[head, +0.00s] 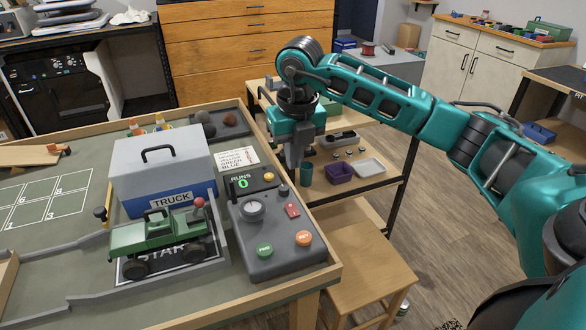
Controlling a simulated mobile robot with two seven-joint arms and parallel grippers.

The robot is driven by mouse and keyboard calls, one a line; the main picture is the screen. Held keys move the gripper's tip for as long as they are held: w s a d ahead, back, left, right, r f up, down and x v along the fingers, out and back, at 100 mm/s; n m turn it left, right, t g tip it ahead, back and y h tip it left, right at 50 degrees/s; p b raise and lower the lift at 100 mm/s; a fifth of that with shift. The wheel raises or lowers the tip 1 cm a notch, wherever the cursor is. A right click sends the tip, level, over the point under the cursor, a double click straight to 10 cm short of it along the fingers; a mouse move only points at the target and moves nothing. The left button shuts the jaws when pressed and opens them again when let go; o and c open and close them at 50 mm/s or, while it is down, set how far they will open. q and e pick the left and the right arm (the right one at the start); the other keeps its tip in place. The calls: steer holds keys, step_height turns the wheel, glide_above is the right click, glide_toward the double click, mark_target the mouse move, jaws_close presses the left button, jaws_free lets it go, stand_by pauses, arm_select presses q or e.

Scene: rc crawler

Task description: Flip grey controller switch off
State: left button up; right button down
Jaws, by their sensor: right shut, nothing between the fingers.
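The grey controller (275,262) sits at the right end of the table. I cannot tell the switch's position. A display reading "RUNS 0" (243,183) stands at its back. My right gripper (295,163) points down, shut and empty, above and behind the switch and apart from it. My left gripper is not in view.
A green toy truck (158,235) stands on the START pad, left of the controller. Behind it is a grey and blue TRUCK box (165,172). A small wooden table (357,262) and a cart with a purple bin (339,173) stand to the right.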

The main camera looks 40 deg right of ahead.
mark_target(291, 206)
steer(key=f, duration=0.7)
steer(key=w+f, duration=0.1)
steer(key=f, duration=0.3)
steer(key=shift+w+d+f+b, duration=0.1)
steer(key=shift+d+f+b, duration=0.05)
steer(key=shift+b, duration=0.15)
steer(key=shift+w+f, duration=0.1)
steer(key=shift+f, duration=0.35)
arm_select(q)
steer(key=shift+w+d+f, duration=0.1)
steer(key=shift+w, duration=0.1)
